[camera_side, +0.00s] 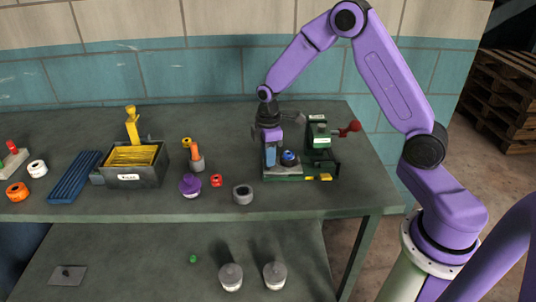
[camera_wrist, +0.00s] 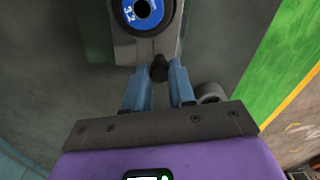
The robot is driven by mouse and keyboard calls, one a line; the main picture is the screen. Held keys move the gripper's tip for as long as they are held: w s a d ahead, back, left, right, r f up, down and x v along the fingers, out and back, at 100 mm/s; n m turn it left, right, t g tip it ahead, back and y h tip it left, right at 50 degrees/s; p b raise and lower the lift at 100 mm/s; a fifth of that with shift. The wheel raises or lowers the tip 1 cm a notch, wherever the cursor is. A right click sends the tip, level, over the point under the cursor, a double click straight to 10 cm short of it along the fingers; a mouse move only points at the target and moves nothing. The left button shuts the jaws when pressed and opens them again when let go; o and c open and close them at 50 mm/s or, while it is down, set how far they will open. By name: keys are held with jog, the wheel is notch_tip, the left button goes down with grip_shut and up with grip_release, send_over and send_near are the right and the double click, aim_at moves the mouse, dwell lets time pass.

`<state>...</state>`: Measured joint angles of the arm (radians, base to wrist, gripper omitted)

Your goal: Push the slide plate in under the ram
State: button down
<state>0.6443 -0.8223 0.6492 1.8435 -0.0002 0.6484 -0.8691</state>
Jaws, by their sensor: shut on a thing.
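The slide plate is the grey plate (camera_wrist: 124,50) in the wrist view, with a blue ring (camera_wrist: 142,12) marked 32 lying on it. In the side view the blue-topped piece (camera_side: 289,157) sits beside the green press (camera_side: 320,150), whose upper part appears to be the ram (camera_side: 319,130). My gripper (camera_side: 269,158) points down at the left of the press. In the wrist view its blue fingers (camera_wrist: 159,82) are shut on a small dark knob (camera_wrist: 159,69) at the plate's near edge. The plate's far end is out of the wrist view.
A red-knobbed lever (camera_side: 350,128) sticks out right of the press. Yellow pieces (camera_side: 319,178) lie at its front. A grey ring (camera_side: 243,194), a purple piece (camera_side: 190,186) and a box of yellow strips (camera_side: 135,165) stand to the left. The front bench strip (camera_side: 310,197) is mostly clear.

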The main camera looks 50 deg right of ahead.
send_over(299, 167)
jog(key=shift+s, duration=0.1)
dwell(0.4)
jog(key=c, duration=0.9)
grip_release()
jog(key=shift+s+d, duration=0.1)
jog(key=shift+c, duration=0.2)
jog(key=shift+r, duration=0.1)
jog(key=shift+r, duration=0.2)
notch_tip(299, 167, up, 17)
